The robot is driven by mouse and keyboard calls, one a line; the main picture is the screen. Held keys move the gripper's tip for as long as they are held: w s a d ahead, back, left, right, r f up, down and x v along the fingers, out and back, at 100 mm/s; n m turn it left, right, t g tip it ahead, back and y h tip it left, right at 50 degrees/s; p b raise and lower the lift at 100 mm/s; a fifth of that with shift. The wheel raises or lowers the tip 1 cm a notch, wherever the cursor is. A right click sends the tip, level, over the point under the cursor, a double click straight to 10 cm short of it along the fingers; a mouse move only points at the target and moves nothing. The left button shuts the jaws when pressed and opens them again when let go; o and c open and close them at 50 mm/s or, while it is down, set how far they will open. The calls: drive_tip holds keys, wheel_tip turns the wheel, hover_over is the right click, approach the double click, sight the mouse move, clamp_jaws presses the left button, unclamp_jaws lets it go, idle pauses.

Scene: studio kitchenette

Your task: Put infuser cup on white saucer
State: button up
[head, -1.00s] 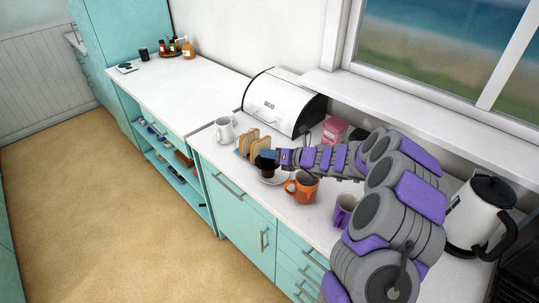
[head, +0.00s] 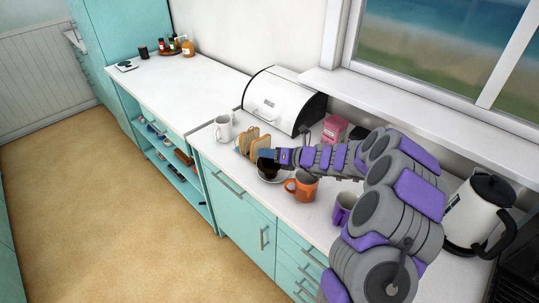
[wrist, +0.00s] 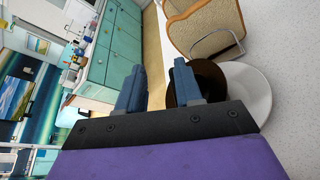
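The dark brown cup, which I take to be the infuser cup (wrist: 212,77), shows in the wrist view to the right of my right finger, which partly covers it. In the head view the dark cup (head: 267,165) appears over the white saucer (head: 264,179), just below my fingers. The saucer's pale rim also shows in the wrist view (wrist: 256,93), behind the cup; their exact contact is hidden. My gripper (wrist: 158,80) is open, with a clear gap between its two blue fingers and nothing in it. In the head view its tip (head: 267,154) is beside the cup's top.
A rack of toast (head: 250,139) stands close behind the cup. An orange mug (head: 302,187) is just right of the saucer, and a purple mug (head: 343,208) farther right. A white mug (head: 224,129), bread bin (head: 284,100) and kettle (head: 477,215) stand nearby. The left counter is mostly clear.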

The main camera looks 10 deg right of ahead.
drive_tip(key=p+v, duration=0.3)
drive_tip(key=v, duration=0.8)
drive_tip(key=s+a+r+n+g+h, duration=0.1)
drive_tip(key=s+a+r+n+g, duration=0.4)
drive_tip(key=s+a+n, duration=0.5)
drive_tip(key=s+a+r+n+g, duration=0.4)
drive_tip(key=s+a+n, duration=0.3)
drive_tip(key=s+n, duration=0.4)
drive_tip(key=s+d+n+g+h, duration=0.1)
drive_tip(key=s+d+n+h, duration=0.3)
drive_tip(key=s, duration=0.7)
drive_tip(key=s+d+n+g+h, duration=0.1)
drive_tip(key=s+d+n+h, duration=0.4)
drive_tip(key=s, duration=0.7)
drive_tip(key=d+n, duration=0.2)
drive_tip(key=n, duration=0.1)
drive_tip(key=shift+d+f+n+h, duration=0.2)
drive_tip(key=shift+f+n+h, duration=0.1)
drive_tip(key=shift+f, duration=0.05)
drive_tip(key=shift+s, duration=0.15)
